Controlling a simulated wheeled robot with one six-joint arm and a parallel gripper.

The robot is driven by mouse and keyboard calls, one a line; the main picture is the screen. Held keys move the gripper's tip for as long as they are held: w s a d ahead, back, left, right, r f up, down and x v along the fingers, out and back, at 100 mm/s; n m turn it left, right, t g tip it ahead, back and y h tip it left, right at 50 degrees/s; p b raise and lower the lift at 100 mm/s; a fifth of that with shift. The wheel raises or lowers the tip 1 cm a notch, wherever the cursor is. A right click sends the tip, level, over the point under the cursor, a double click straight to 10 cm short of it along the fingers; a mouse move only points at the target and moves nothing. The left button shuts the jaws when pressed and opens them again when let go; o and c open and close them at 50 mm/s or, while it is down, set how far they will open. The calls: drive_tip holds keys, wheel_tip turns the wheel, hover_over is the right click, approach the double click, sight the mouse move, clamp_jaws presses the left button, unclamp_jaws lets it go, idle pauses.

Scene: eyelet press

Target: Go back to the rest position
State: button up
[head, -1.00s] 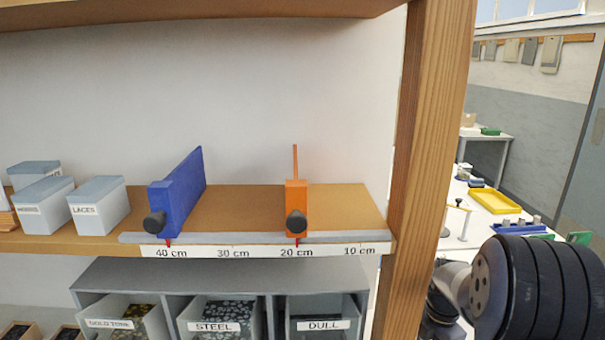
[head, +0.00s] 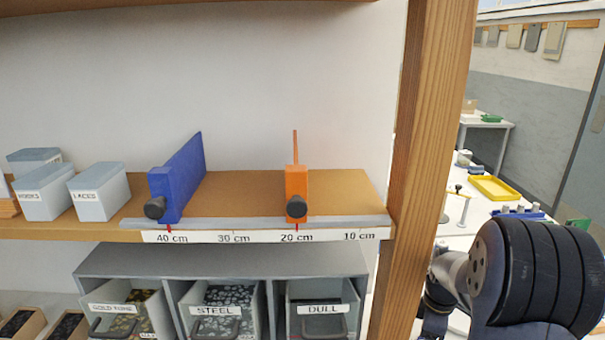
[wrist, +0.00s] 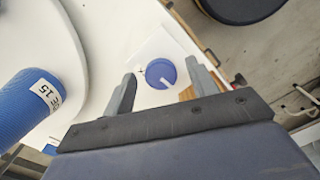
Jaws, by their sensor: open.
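My gripper (wrist: 158,88) shows in the wrist view with its two grey fingers spread apart and nothing between them. Beyond the fingers, lower down, a round blue disc with a white mark (wrist: 160,73) lies on a white surface (wrist: 120,40). In the head view part of my arm shows at the lower right, and my gripper is out of that view.
In the head view a shelf holds a blue stop (head: 178,180) near 40 cm and an orange stop (head: 296,185) near 20 cm. Labelled bins (head: 320,312) sit below. A wooden post (head: 425,150) stands beside my arm. A blue roll (wrist: 28,105) shows in the wrist view.

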drive_tip(key=m, duration=0.4)
drive_tip(key=shift+s+m, duration=0.1)
drive_tip(key=shift+m, duration=0.3)
drive_tip(key=m, duration=0.4)
drive_tip(key=shift+a, duration=0.1)
drive_tip(key=shift+r+m, duration=0.25)
drive_tip(key=shift+m, duration=0.05)
drive_tip(key=shift+r, duration=0.8)
